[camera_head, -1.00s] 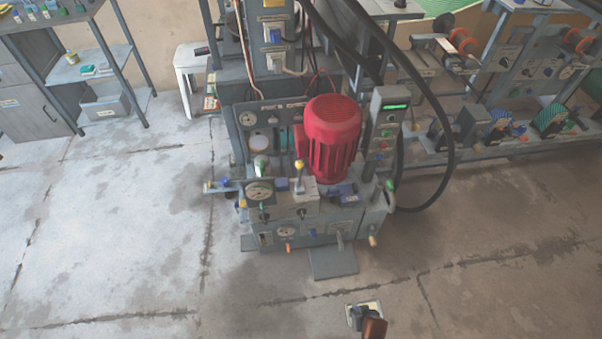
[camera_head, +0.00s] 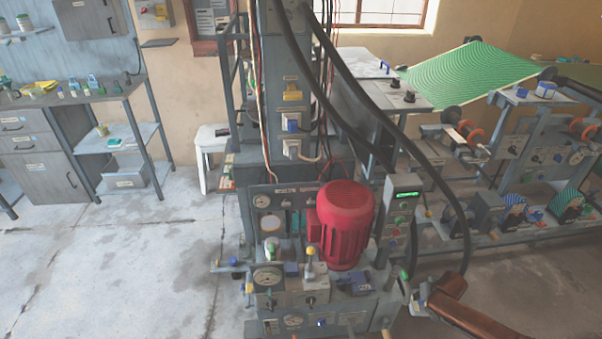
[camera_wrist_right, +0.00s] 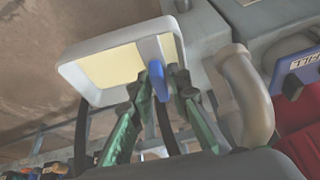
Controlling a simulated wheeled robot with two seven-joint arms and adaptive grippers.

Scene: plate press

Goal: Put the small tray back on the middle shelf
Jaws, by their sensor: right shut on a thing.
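The small tray (camera_wrist_right: 110,68) is a shallow, pale box with a white rim and a cream floor. Its blue handle (camera_wrist_right: 158,80) is between the green fingers of my right gripper (camera_wrist_right: 166,88), which is shut on it. The tray looks empty and hangs tilted in the wrist view. In the head view my right gripper (camera_head: 421,303) is at the lower right, beside the press, and the tray is too small there to make out well. The middle shelf (camera_head: 98,148) of the open rack is at the left, far from the gripper. My left gripper is out of view.
The press with a red motor (camera_head: 346,225) and black hoses stands in the centre, between my right gripper and the rack. A white stool (camera_head: 211,140) is behind it. A grey box (camera_head: 125,171) sits on the lower shelf. Open floor (camera_head: 120,260) lies at the left.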

